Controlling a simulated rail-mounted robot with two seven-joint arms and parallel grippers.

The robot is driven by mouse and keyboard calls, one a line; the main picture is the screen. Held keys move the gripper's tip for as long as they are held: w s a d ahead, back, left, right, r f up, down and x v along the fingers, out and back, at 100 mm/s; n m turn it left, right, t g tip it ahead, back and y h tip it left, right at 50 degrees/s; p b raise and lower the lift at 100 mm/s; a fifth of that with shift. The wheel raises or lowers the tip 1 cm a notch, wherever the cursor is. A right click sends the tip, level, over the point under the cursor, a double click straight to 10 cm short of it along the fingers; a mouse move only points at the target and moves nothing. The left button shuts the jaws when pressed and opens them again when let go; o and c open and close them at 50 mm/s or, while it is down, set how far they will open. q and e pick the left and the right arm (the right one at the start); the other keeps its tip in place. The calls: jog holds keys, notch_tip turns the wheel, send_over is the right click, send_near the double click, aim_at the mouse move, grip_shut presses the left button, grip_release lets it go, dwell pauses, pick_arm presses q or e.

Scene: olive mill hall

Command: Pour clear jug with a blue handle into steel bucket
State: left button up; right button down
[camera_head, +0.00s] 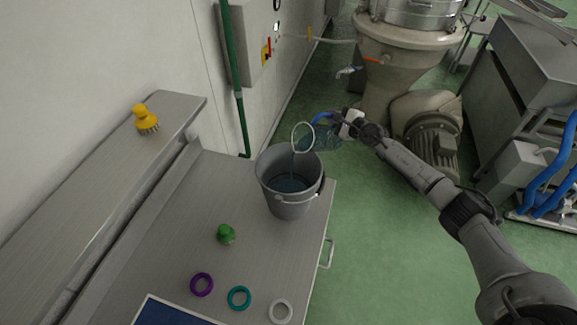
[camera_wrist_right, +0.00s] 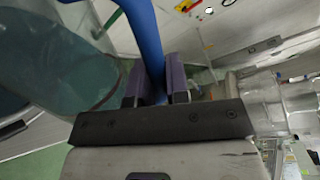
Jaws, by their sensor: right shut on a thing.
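The steel bucket (camera_head: 288,206) stands upright near the right edge of the metal bench, with bluish liquid inside. The clear jug (camera_head: 322,139) is tipped on its side above and right of the bucket, its pale rim over the bucket's opening. A thin bluish stream runs from the rim down into the bucket. My right gripper (camera_head: 345,122) is shut on the jug's blue handle (camera_head: 323,118). In the right wrist view the handle (camera_wrist_right: 145,35) passes between the two finger pads, and the clear jug (camera_wrist_right: 60,65) is at the left. My left gripper is not in view.
The bench (camera_head: 165,225) holds a green knob-like item (camera_head: 226,234), a purple ring (camera_head: 202,275), a teal ring (camera_head: 230,304) and a white ring (camera_head: 272,318). A yellow brush (camera_head: 146,118) lies on the raised ledge (camera_head: 95,165). Machinery (camera_head: 428,125) stands behind my right arm.

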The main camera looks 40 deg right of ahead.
jog(key=shift+r, duration=0.15)
dwell(0.3)
jog(key=shift+a+p, duration=0.1)
jog(key=shift+p, duration=0.4)
jog(key=shift+a+r+n, duration=0.1)
jog(key=shift+n, duration=0.2)
dwell(0.6)
jog(key=shift+a+p, duration=0.1)
jog(key=shift+p, duration=0.5)
jog(key=shift+a+r+p, duration=0.1)
jog(key=shift+a+p, duration=0.05)
jog(key=shift+p, duration=0.3)
dwell(0.5)
jog(key=shift+n, duration=0.3)
jog(key=shift+a+p, duration=0.15)
jog(key=shift+p, duration=0.35)
dwell(0.4)
jog(key=shift+a+r+n+p, duration=0.1)
jog(key=shift+n+p, duration=0.2)
jog(key=shift+p, duration=0.05)
dwell(0.4)
jog(key=shift+w+a+r+p, duration=0.1)
jog(key=shift+a+p, duration=0.1)
jog(key=shift+p, duration=0.25)
